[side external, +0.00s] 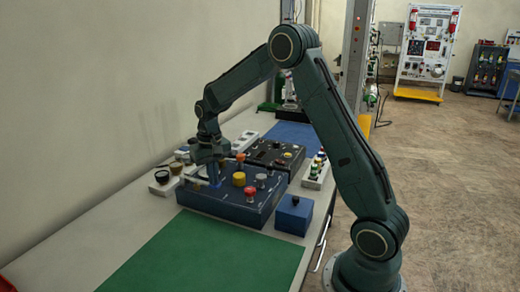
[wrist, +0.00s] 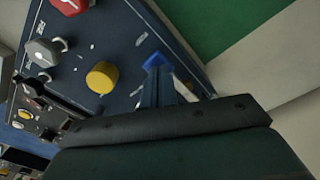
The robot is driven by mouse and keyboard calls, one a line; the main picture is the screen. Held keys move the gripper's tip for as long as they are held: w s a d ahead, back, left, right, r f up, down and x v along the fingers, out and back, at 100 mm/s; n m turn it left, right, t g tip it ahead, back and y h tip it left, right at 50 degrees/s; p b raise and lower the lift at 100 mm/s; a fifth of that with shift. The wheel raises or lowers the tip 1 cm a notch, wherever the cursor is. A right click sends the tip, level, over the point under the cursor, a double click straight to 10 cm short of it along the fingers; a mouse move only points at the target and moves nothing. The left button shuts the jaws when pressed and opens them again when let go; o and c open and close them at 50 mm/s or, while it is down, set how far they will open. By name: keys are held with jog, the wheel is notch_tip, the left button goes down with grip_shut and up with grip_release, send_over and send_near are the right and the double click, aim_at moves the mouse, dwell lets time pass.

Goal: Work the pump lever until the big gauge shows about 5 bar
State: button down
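My gripper (side external: 212,168) points down over the left part of a dark blue panel box (side external: 228,205) on the bench. A small bright blue part (side external: 214,184) is at its fingertips, and it also shows in the wrist view (wrist: 155,61). This may be the pump lever, but the fingers cover most of it. My fingers look close together around it; I cannot tell whether they grip it. No gauge face can be made out in either view, so no pressure reading shows.
A black panel (side external: 270,153) stands behind, a small blue box (side external: 294,215) at right. A green mat (side external: 205,255) lies clear in front; the wall is close at left.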

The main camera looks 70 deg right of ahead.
jog(key=shift+f, duration=0.25)
jog(key=shift+r, duration=1.95)
